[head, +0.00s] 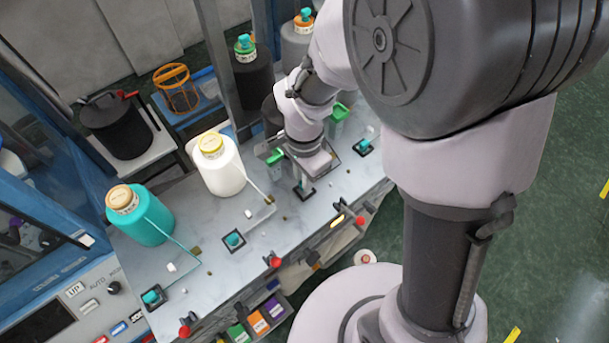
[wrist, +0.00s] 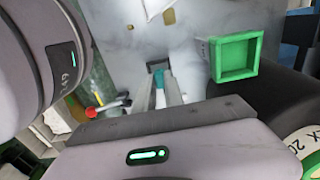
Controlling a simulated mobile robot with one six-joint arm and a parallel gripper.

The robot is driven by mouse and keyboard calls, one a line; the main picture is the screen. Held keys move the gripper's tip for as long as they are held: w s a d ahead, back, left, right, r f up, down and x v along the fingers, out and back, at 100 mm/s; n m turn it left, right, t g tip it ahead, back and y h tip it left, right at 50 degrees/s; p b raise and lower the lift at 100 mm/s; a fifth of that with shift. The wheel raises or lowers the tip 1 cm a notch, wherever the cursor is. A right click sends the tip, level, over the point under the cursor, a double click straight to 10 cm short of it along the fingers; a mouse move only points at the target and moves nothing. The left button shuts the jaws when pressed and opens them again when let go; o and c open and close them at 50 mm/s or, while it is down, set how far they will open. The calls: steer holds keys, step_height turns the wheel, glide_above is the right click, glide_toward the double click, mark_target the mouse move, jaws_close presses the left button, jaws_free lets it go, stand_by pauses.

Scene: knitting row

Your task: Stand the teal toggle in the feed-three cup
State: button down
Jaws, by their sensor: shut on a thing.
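My gripper (head: 303,183) points down over the third square dark cup (head: 304,194) from the left on the pale tabletop. In the wrist view its two fingers (wrist: 159,92) are shut on the teal toggle (wrist: 160,77). Beyond the toggle, part of the cup's dark rim (wrist: 157,65) shows. The fingers hide much of the toggle and cup, so I cannot tell whether the toggle's foot is inside the cup or just above it. Similar teal toggles stand in other dark cups at the left (head: 152,297), centre-left (head: 234,240) and right (head: 363,147).
A teal yarn cone (head: 150,220) and a white cone (head: 222,170) stand on the table. A green open box (wrist: 236,57) is close to the right of my fingers in the wrist view. Red-knobbed levers (head: 274,261) line the front edge. Bare tabletop (head: 205,245) lies left.

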steer(key=shift+f+b, duration=0.85)
steer(key=shift+f, duration=0.1)
steer(key=c, duration=1.4)
jaws_free()
steer(key=shift+o, duration=0.2)
steer(key=shift+r, duration=0.1)
step_height(320, 180, up, 17)
steer(key=p, duration=0.2)
steer(key=shift+r, duration=0.15)
